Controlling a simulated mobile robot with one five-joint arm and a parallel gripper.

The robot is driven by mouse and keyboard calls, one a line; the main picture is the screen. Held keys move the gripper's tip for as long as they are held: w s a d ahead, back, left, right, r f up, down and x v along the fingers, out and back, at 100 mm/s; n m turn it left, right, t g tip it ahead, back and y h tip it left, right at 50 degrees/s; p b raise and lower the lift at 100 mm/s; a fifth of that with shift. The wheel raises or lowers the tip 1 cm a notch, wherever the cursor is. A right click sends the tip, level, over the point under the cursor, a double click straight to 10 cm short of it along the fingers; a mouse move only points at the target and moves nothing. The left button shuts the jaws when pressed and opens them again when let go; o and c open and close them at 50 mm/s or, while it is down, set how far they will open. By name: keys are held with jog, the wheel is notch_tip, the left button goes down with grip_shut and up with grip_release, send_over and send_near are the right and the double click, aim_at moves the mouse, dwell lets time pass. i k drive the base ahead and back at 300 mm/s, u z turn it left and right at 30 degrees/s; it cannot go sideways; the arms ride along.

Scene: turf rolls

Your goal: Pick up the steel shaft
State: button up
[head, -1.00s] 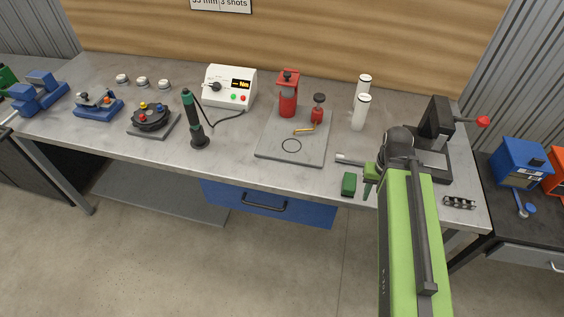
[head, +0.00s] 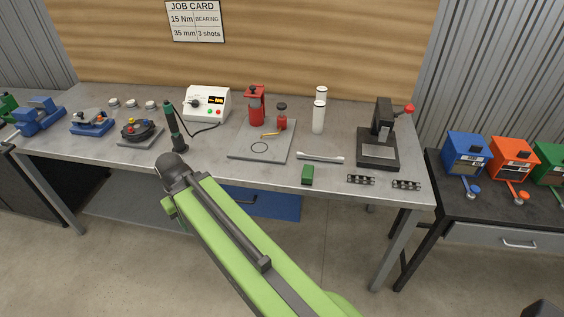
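The steel shaft (head: 320,156) appears to be the slender silver bar lying flat near the front edge of the grey workbench (head: 225,172), right of the grey plate. Its ends look a little wider than its middle. It is fully in view and nothing touches it. My green arm reaches up from the bottom. Its dark wrist is at the bench's front edge, well left of the shaft. Only a small green part of my gripper (head: 168,208) shows beside the wrist. Its fingers are mostly hidden, so I cannot tell whether they are open.
A grey plate (head: 250,150) with red tools is left.

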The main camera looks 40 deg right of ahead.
aim_at(320, 156)
jog(key=z, duration=0.15)
jog(key=i, duration=1)
jog(key=u, duration=0.1)
